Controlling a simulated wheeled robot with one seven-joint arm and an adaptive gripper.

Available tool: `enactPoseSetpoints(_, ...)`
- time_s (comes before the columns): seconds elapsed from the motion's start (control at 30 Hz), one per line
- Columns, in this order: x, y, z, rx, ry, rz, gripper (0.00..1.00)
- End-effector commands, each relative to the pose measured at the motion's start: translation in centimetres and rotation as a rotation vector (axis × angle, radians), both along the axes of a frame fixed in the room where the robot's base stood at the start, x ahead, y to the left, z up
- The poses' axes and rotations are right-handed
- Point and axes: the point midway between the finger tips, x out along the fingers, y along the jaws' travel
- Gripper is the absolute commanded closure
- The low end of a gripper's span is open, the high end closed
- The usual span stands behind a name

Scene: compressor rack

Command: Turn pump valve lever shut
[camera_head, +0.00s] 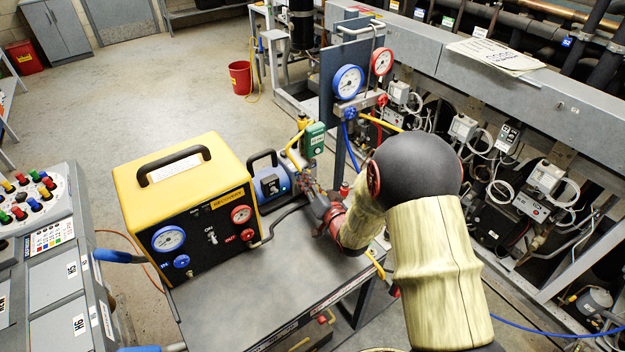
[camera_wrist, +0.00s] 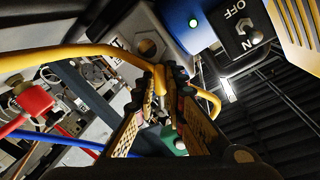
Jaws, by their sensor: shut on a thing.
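The blue and grey pump (camera_head: 270,186) stands on the cart behind the yellow recovery unit. My gripper (camera_head: 314,192) reaches in from the right at the pump's near right end, mostly hidden by my arm. In the wrist view my gripper's fingers (camera_wrist: 166,100) come together just in front of the pump's grey fitting (camera_wrist: 150,45). They are shut on a small part between the tips, which I take to be the pump valve lever. The fingers cover most of it, so its angle cannot be told. The pump's ON/OFF switch (camera_wrist: 247,30) shows at upper right.
The yellow recovery unit (camera_head: 190,205) stands left of the pump. A yellow hose (camera_wrist: 70,52) crosses close to the fingers. A green gauge (camera_head: 314,139) and a manifold with blue (camera_head: 348,81) and red gauges (camera_head: 382,62) stand behind. The cart's near top (camera_head: 235,305) is clear.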

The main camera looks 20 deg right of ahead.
Motion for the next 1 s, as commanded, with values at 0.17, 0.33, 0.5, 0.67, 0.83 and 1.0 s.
enactPoseSetpoints(0.17,-0.2,0.6,1.0,0.165,0.035,-0.001,1.0)
enactPoseSetpoints(0.33,-0.3,1.1,1.8,0.324,0.066,-0.001,1.0)
enactPoseSetpoints(0.5,-0.4,1.5,2.6,0.481,0.097,-0.001,1.0)
enactPoseSetpoints(0.67,-0.4,1.7,3.3,0.622,0.126,-0.002,1.0)
enactPoseSetpoints(0.83,-0.5,1.8,4.0,0.748,0.15,-0.002,1.0)
enactPoseSetpoints(1.0,-0.5,1.9,4.4,0.845,0.169,-0.003,1.0)
